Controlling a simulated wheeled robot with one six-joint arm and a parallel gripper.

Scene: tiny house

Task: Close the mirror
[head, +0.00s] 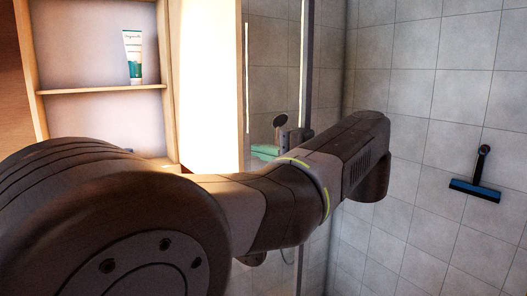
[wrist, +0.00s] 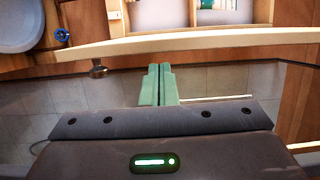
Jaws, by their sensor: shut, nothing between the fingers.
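The mirror door stands open. In the head view its bright inner side (head: 205,85) faces the cabinet (head: 100,91), whose shelves are exposed. In the wrist view its pale wooden edge (wrist: 215,44) runs across the picture, with the open cabinet (wrist: 160,16) beyond it. My gripper (wrist: 160,68) is shut and empty, its green fingers together and pointing at that edge. The tips are very close to it; I cannot tell whether they touch. In the head view the green gripper (head: 265,152) shows just right of the door, partly hidden by my arm.
A tube (head: 133,56) stands on the cabinet shelf. A dark metal knob (wrist: 98,68) is left of the fingers in the wrist view. A glass pane's dark upright (head: 307,60) stands behind my arm. A black squeegee-like tool (head: 475,188) hangs on the tiled wall at right.

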